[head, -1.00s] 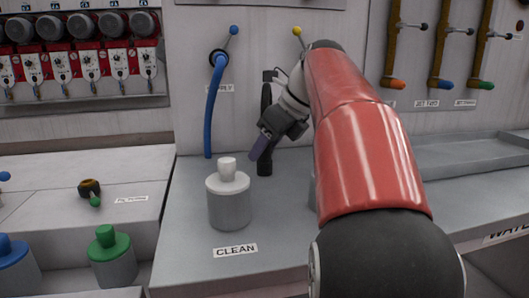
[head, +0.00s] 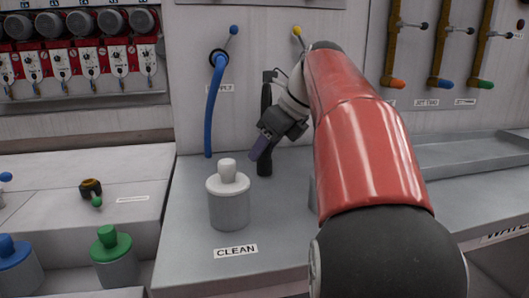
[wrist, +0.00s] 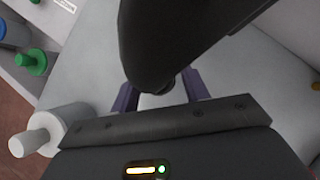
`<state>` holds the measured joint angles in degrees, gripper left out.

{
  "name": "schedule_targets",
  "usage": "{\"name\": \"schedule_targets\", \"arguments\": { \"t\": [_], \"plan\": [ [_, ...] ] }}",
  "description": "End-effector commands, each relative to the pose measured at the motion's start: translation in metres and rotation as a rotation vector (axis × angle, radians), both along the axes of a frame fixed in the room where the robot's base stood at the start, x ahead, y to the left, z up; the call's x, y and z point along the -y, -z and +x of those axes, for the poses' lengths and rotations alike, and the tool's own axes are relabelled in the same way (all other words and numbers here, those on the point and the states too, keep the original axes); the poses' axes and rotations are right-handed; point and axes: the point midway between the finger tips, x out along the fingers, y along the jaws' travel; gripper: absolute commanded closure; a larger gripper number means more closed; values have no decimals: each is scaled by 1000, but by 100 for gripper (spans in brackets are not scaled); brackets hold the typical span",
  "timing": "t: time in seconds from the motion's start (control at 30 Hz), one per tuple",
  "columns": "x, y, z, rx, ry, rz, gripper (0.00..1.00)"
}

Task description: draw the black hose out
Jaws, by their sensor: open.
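The black hose (head: 266,98) hangs against the back panel, to the right of the blue hose, and its lower end reaches down near the counter. My gripper (head: 260,147) is at the hose's lower part, with its purple fingers apart. In the wrist view the hose (wrist: 172,45) is large and dark, and its rounded end lies between or just over the open fingers (wrist: 160,88). I cannot tell whether either finger touches it. My wrist hides part of the hose in the head view.
A white-topped grey bottle (head: 229,200) stands on the counter just left of my gripper, behind the CLEAN label. The blue hose (head: 212,105) hangs to the left. Green (head: 112,255) and blue (head: 18,265) bottles stand farther left. A grey tray (head: 470,155) lies at right.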

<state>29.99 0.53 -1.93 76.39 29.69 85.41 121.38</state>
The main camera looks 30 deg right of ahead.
Motion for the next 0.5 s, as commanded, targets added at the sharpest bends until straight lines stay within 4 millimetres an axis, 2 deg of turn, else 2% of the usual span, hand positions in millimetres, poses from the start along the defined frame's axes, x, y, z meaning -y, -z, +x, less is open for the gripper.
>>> {"name": "schedule_targets", "arguments": {
  "t": [0.1, 0.43, 0.5],
  "plan": [
    [0, 0, 0, 0, 0, 0, 55],
    [0, 0, 0, 0, 1, -1, 98],
    [0, 0, 0, 1, 1, 0, 100]
  ]
}}
